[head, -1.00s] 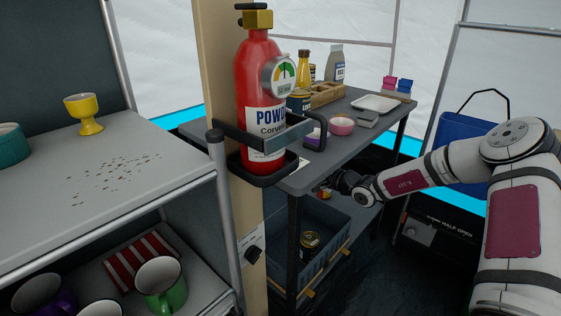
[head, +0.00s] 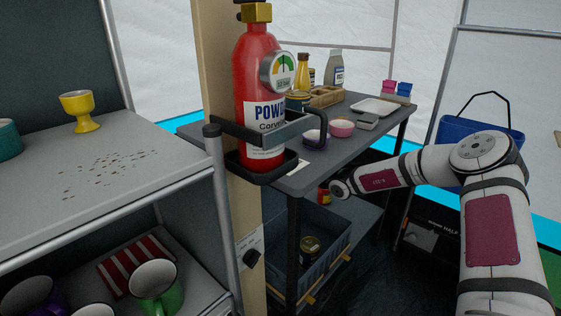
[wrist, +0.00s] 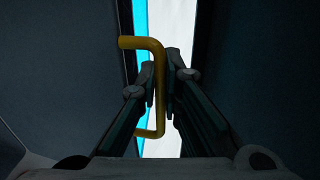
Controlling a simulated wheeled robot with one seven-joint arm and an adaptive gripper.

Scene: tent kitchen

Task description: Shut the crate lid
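The blue-grey crate (head: 327,271) stands on the low shelf under the grey table, left of my arm. It is open on top, with a can (head: 310,249) inside and yellow clasps on the near side. I cannot make out its lid for certain in the head view. My gripper is hidden beyond my wrist in the head view. In the wrist view my gripper (wrist: 162,82) has its fingers close together on either side of a yellow bar handle (wrist: 160,100). They look shut on it. Dark panels flank the handle, and which one it belongs to is unclear.
The table (head: 345,155) above the crate holds bowls, bottles and a tray. A red fire extinguisher (head: 262,90) on a post stands in front at the left. A blue bucket (head: 470,137) is behind my arm.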

